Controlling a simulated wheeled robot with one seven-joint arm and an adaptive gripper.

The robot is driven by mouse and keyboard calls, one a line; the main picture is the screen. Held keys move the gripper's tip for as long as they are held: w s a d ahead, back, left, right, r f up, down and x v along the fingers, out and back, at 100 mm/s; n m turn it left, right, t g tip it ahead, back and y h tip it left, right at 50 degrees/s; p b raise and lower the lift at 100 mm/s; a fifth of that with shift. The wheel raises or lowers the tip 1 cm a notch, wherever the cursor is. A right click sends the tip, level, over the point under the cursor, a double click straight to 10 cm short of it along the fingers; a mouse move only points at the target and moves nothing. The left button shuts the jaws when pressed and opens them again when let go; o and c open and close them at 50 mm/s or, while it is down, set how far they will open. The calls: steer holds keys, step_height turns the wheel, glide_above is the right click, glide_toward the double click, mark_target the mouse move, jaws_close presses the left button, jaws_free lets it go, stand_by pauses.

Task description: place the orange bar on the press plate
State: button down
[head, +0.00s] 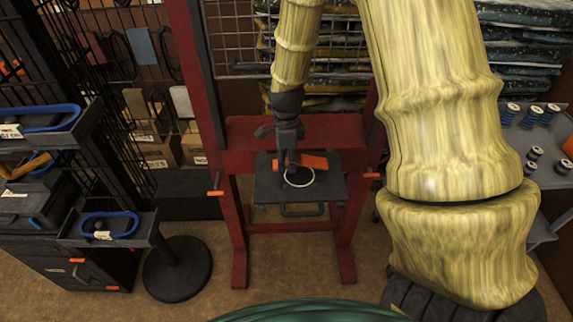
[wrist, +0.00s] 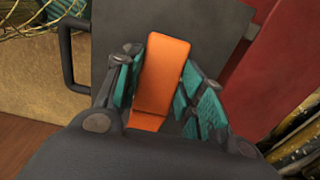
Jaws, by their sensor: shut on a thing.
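The orange bar (head: 314,162) is held in my gripper (head: 290,163) over the press plate (head: 330,188), a dark flat plate with a white ring marked on it. In the wrist view the bar (wrist: 165,75) lies between the two teal-padded fingers, which are shut on it. The dark plate (wrist: 200,28) fills the background behind the bar there. My gripper hides part of the bar and of the ring in the head view. I cannot tell whether the bar touches the plate.
The red press frame (head: 238,230) has uprights on both sides of the plate. A dark handle (wrist: 68,50) sticks out from the plate's edge. Trays with blue loops (head: 108,225) stand at left. A grey shelf with blue spools (head: 548,140) stands at right.

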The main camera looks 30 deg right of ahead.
mark_target(286, 161)
steer(key=shift+f+p, duration=0.8)
steer(key=shift+f, duration=0.95)
steer(key=shift+f, duration=0.1)
steer(key=c, duration=0.9)
jaws_free()
steer(key=shift+r+b, duration=1.75)
steer(key=shift+r, duration=4.35)
